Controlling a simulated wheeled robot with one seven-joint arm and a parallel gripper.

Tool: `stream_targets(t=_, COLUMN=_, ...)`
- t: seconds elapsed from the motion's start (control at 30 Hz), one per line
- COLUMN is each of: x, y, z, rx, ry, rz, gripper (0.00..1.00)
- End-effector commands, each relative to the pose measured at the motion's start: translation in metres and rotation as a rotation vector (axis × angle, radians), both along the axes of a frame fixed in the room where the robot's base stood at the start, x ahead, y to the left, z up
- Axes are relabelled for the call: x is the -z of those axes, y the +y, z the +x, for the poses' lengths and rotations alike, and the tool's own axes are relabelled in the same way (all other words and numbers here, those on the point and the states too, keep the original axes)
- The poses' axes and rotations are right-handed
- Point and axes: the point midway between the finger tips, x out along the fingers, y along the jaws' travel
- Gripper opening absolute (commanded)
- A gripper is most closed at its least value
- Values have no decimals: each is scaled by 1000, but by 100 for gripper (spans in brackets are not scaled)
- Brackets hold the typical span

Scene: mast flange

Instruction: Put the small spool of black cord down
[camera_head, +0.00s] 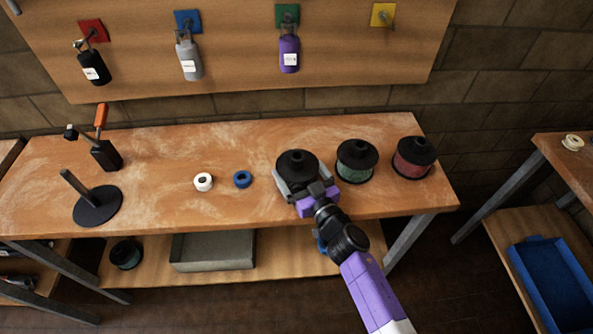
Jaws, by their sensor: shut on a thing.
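The small spool of black cord (297,163) is upright near the front right part of the workbench, with its dark top flange and raised hub showing. My gripper (298,182), with grey jaws and a purple body, is shut on it from the front. The jaws and wrist hide most of the spool's side and its underside. I cannot tell whether it touches the bench top (160,150) or is held just above it.
A green-cord spool (356,161) and a red-cord spool (414,158) stand close on the right. Blue tape (242,179) and white tape (203,181) lie left, with bare bench around them. A round-based post (97,204) and a dark clamp-like tool (105,154) stand farther left.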

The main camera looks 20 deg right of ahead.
Motion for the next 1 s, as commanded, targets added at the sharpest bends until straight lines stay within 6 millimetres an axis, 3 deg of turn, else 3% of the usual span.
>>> stream_targets(t=0.13, x=3, y=0, z=0, rx=-1, ry=-2, rz=1, gripper=34)
stream_targets(t=0.17, x=3, y=0, z=0, rx=0, ry=0, rz=1, gripper=100)
stream_targets(t=0.53, x=0, y=0, z=-3, rx=0, ry=2, rz=0, gripper=100)
stream_targets(t=1.0, x=1, y=-6, z=-91, rx=0, ry=3, rz=1, gripper=100)
